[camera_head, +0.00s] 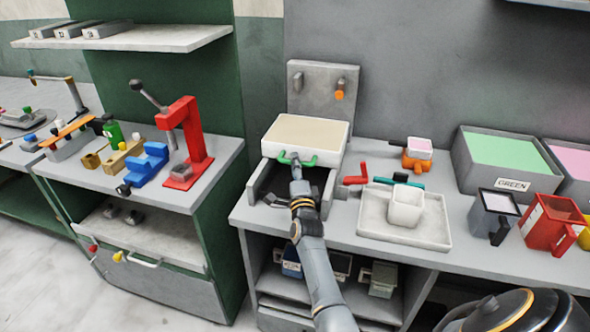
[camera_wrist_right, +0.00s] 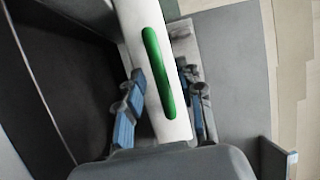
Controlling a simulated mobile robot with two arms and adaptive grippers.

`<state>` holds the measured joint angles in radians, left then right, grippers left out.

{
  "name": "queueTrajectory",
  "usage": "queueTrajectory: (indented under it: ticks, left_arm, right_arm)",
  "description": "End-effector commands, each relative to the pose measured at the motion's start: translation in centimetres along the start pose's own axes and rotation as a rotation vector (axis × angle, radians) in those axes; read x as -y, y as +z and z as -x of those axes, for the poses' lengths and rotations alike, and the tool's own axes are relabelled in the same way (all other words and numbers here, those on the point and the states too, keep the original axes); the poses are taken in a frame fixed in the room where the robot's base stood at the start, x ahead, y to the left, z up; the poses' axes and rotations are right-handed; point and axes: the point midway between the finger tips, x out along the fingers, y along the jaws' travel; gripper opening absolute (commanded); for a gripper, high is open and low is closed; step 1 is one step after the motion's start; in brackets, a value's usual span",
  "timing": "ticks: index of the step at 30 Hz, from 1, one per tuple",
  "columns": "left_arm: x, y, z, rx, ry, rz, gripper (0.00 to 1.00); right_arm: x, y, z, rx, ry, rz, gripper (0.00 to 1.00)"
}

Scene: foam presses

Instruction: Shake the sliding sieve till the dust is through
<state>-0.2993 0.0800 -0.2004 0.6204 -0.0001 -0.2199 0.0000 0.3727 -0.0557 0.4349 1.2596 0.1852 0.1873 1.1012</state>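The sliding sieve (camera_head: 330,132) is a white-framed tray with a beige surface, on a grey stand (camera_head: 254,186) at the middle of the bench. Its green handle (camera_head: 309,161) is on the front edge. My right gripper (camera_head: 296,160) is at this handle in the head view. In the right wrist view the green handle (camera_wrist_right: 158,72) lies between the two blue-padded fingers, with a gap visible on each side, so the gripper looks open around it. Whether dust lies on the sieve is hard to tell. My left gripper is not in view.
A white cup (camera_head: 406,207) stands in a pale tray (camera_head: 445,238) right of the sieve. Further right are a GREEN-labelled bin (camera_head: 465,160) and a red jug (camera_head: 540,232). A red press (camera_head: 195,140) stands on the left bench. A grey backboard (camera_head: 322,100) rises behind the sieve.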

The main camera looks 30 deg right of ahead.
Motion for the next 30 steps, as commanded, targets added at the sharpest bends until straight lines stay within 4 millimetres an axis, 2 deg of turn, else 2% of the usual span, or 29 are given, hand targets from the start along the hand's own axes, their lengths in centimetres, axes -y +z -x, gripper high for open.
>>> queueTrajectory:
  ticks: [1,6,14,20,30]
  left_arm:
    - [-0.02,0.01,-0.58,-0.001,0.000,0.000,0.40]
    - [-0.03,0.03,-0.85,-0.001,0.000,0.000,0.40]
    - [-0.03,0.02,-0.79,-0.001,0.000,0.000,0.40]
    - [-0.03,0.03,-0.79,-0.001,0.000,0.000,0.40]
    - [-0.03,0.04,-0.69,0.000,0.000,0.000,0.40]
  right_arm:
    - [-0.22,0.04,-0.54,0.000,-0.001,-0.001,0.37]
    - [-0.05,0.03,-1.42,0.000,0.000,-0.001,0.37]
    - [0.03,0.01,-1.49,0.000,0.001,0.000,0.37]
    - [0.02,0.02,-1.48,0.001,0.001,0.000,0.00]
    - [0.05,0.10,-1.33,0.001,0.002,0.000,0.00]
